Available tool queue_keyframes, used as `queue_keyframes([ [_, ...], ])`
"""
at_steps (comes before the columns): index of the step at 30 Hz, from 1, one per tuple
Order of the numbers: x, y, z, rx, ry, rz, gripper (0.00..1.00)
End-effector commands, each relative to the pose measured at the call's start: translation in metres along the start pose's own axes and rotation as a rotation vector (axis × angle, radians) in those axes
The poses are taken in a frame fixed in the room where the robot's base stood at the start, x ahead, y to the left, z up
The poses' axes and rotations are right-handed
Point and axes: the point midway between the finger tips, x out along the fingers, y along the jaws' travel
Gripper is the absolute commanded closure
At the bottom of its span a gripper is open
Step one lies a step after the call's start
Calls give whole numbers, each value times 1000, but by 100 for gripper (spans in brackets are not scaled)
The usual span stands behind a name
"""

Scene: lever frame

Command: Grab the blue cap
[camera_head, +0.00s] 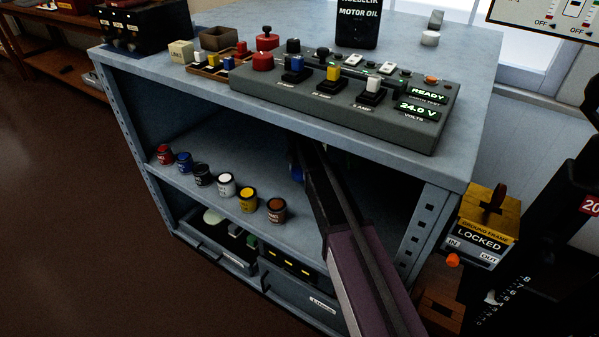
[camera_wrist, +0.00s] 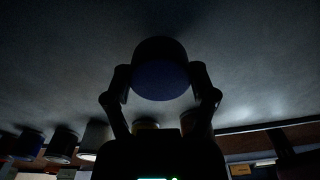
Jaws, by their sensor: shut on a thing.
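A round, dark blue cap (camera_wrist: 160,82) shows in the wrist view between the two fingers of my gripper (camera_wrist: 160,78). The fingers touch it on the left and right, and the gripper is shut on it. In the head view my arm reaches into the cabinet's middle compartment. A small blue patch (camera_head: 297,173), which looks like the cap, shows beside the dark end of my arm. The fingers there are hidden in shadow under the cabinet top. I cannot tell whether the cap touches the shelf.
A row of paint cans stands on the middle shelf (camera_head: 205,201), with the brown can (camera_head: 277,210) closest to my arm. The cabinet top (camera_head: 460,110) overhangs my gripper and carries a switch panel (camera_head: 340,105). A cabinet post (camera_head: 425,225) stands right of my arm.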

Motion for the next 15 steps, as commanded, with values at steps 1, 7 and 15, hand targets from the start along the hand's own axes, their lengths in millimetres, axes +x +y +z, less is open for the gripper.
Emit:
queue_keyframes([
  [1,-10,0,0,0,0,0,52],
  [7,-10,-39,-35,-1,0,0,52],
  [15,-15,-83,-75,0,0,0,52],
])
